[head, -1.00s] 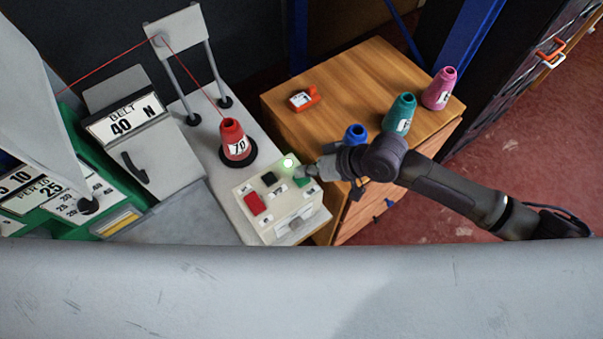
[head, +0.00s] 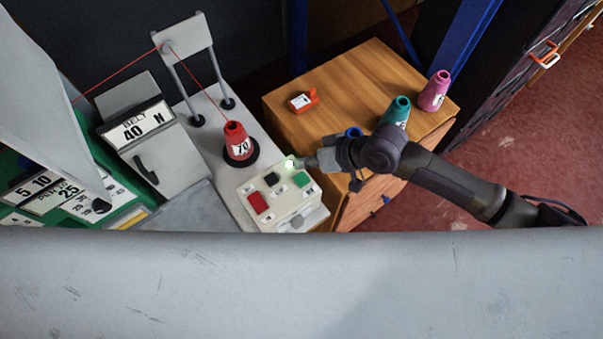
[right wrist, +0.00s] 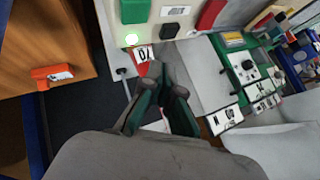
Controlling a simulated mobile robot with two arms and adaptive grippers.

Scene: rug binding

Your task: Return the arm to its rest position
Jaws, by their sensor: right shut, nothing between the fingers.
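My right arm (head: 455,185) reaches in from the right in the head view. Its gripper (head: 302,163) is shut and empty, just above and behind the cream control box (head: 285,215), near the lit green lamp (head: 289,164). The green button (head: 302,180) shows uncovered, apart from the gripper, beside a black button (head: 271,179) and a red one (head: 258,203). In the right wrist view, the dark green fingers (right wrist: 166,82) point toward the box, with the lamp (right wrist: 131,39) and green button (right wrist: 134,10) above them. My left gripper is in neither view.
A wooden cabinet (head: 345,80) stands under the right arm. It bears an orange-red tool (head: 303,100) and teal (head: 396,112), pink (head: 434,92) and partly hidden blue cones. A red thread cone (head: 236,140) stands behind the control box. Red floor (head: 500,150) is clear at right.

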